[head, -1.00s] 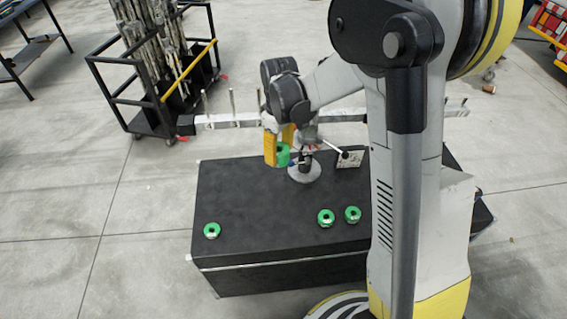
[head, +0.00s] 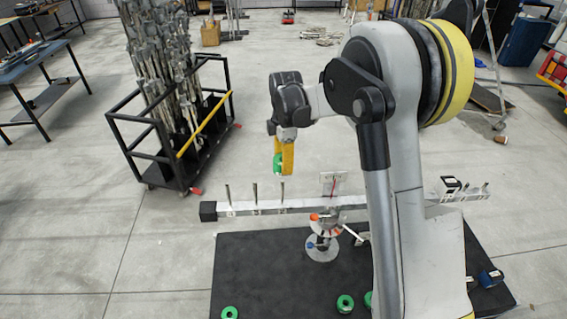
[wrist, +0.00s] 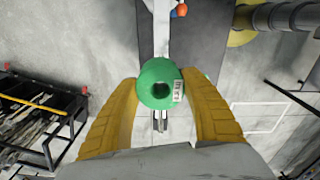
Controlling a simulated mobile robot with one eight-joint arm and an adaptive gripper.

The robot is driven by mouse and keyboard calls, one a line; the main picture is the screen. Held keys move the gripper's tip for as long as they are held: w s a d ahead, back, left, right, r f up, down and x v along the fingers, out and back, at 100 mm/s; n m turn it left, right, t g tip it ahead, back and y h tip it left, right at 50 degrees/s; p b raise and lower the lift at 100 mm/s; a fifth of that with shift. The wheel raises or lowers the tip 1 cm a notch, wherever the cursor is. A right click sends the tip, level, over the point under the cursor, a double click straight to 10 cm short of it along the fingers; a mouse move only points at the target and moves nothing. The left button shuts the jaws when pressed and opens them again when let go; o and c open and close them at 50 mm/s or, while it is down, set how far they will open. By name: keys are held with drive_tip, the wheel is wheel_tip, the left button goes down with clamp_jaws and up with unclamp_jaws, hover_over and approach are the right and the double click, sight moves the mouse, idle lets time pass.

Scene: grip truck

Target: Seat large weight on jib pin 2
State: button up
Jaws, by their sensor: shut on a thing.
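My gripper (head: 281,160) is shut on a green weight (head: 277,164) and holds it in the air. The middle pin (head: 255,193) is bare. The pin numbers are too small to read surely.
The black tabletop (head: 265,265) carries a round metal stand base (head: 322,249) and loose green weights, one at the left (head: 230,312) and others near my arm (head: 345,303). A black cart of metal stands (head: 150,180) is at the left. The floor between is clear.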

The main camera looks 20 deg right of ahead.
drive_tip(key=shift+s+f+b, duration=0.15)
drive_tip(key=shift+f+b, duration=0.15)
drive_tip(key=shift+f, duration=0.3)
drive_tip(key=b, duration=0.2)
hover_over(282, 203)
drive_tip(key=shift+w+d+f, duration=0.15)
drive_tip(key=shift+w+f, duration=0.05)
drive_tip(key=shift+f, duration=0.9)
drive_tip(key=shift+w+d+f, duration=0.1)
drive_tip(key=shift+w+f, duration=0.05)
drive_tip(key=shift+f, duration=0.95)
drive_tip(key=shift+a+f+b, duration=0.1)
drive_tip(key=shift+f+b, duration=3.95)
drive_tip(key=shift+f, duration=1.05)
drive_tip(key=o, duration=1.5)
wheel_tip(282, 203, up, 12)
